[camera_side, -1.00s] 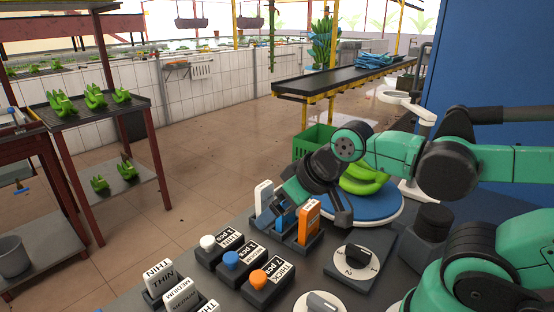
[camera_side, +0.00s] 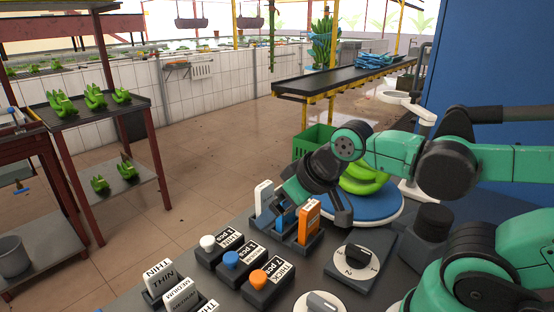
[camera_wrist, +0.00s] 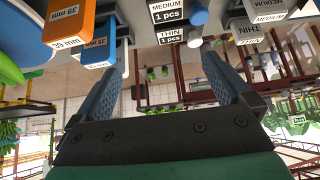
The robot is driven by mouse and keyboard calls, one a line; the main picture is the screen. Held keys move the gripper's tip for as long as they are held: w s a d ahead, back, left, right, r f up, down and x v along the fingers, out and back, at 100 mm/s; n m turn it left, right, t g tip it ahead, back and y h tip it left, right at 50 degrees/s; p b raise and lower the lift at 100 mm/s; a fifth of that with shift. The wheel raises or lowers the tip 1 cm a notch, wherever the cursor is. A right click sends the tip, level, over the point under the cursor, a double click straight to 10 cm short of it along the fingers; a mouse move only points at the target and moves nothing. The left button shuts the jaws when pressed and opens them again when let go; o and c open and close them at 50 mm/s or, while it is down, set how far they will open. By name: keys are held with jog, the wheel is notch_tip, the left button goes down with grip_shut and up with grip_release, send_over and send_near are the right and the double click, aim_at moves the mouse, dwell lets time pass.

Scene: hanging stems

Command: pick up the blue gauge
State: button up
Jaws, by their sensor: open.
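The blue gauge (camera_side: 281,219) stands upright in a dark holder between a white gauge (camera_side: 264,197) and an orange gauge (camera_side: 309,221). It is partly hidden behind my gripper and the orange gauge in the side view. In the wrist view the blue gauge (camera_wrist: 97,42) is at the upper left, by the tip of the left finger, beside the orange gauge (camera_wrist: 70,18). My gripper (camera_side: 316,204) is low over the gauge row. In the wrist view its fingers (camera_wrist: 162,66) are wide apart, with no gauge held between them. Whether a finger touches the blue gauge cannot be told.
Button boxes with white (camera_side: 208,242), blue (camera_side: 231,258) and orange (camera_side: 258,277) buttons stand in front of the gauges. A dial (camera_side: 358,256) is at their right. Green bananas (camera_side: 362,182) lie on a blue round plate (camera_side: 372,208) behind my gripper.

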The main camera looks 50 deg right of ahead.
jog(key=shift+o, duration=0.2)
dwell(0.5)
jog(key=g, duration=0.7)
send_over(286, 212)
jog(key=d, duration=0.1)
jog(key=f, duration=0.3)
jog(key=shift+w, duration=0.4)
jog(key=shift+d+f, duration=0.1)
jog(key=shift+f, duration=2.8)
jog(key=c, duration=1.2)
jog(key=shift+r, duration=0.1)
